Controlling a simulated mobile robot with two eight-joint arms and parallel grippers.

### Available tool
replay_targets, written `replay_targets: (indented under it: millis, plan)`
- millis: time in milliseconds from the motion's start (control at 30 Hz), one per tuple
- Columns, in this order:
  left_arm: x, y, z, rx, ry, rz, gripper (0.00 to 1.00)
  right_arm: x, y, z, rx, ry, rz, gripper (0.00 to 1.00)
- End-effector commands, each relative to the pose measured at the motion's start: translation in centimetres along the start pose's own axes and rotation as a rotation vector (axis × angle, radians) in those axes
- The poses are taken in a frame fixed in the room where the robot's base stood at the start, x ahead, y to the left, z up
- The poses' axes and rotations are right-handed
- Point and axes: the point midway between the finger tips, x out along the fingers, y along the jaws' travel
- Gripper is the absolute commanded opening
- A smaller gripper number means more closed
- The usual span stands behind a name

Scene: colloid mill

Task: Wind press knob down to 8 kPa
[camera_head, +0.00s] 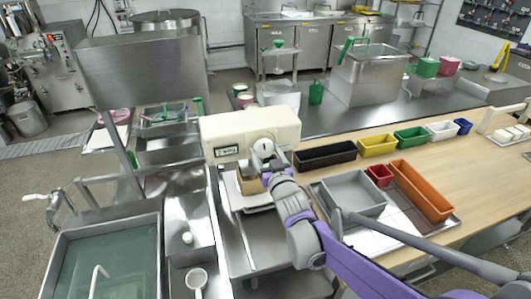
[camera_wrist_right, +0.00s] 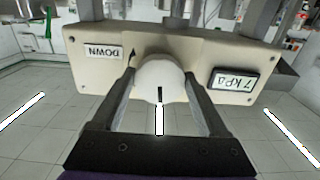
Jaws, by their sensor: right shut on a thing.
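The cream press housing (camera_head: 250,125) stands at the middle of the head view. Its round white knob (camera_head: 264,146) is on the front face. In the wrist view the knob (camera_wrist_right: 160,78) sits between the two fingers of my right gripper (camera_wrist_right: 158,95), which is shut on it. A black mark shows on the knob. The display (camera_head: 227,151) is too small to read in the head view. My left gripper is out of view.
A wooden table (camera_head: 445,165) on the right holds black (camera_head: 325,154), yellow (camera_head: 377,145) and green (camera_head: 411,137) bins, plus a grey tray (camera_head: 352,193). A steel sink (camera_head: 105,262) is at the lower left. A steel panel (camera_head: 140,68) stands left of the press.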

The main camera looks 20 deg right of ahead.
Motion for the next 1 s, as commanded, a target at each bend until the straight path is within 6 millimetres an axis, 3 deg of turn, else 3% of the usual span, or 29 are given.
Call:
replay_targets:
  millis: [300,567,600,733,1000]
  plan:
    - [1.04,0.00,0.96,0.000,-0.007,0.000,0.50,-0.04,-0.06,0.18,0.176,-0.001,0.000,0.21]
    - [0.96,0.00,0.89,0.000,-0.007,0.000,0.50,-0.03,-0.07,0.07,0.186,-0.002,0.000,0.21]
    - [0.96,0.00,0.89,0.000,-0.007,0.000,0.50,-0.03,-0.06,0.07,0.186,-0.002,0.000,0.80]
    - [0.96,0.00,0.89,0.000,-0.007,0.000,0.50,-0.02,-0.06,0.06,0.185,-0.001,0.000,1.00]
    - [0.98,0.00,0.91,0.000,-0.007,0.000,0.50,-0.23,-0.05,0.04,0.185,-0.001,0.000,1.00]
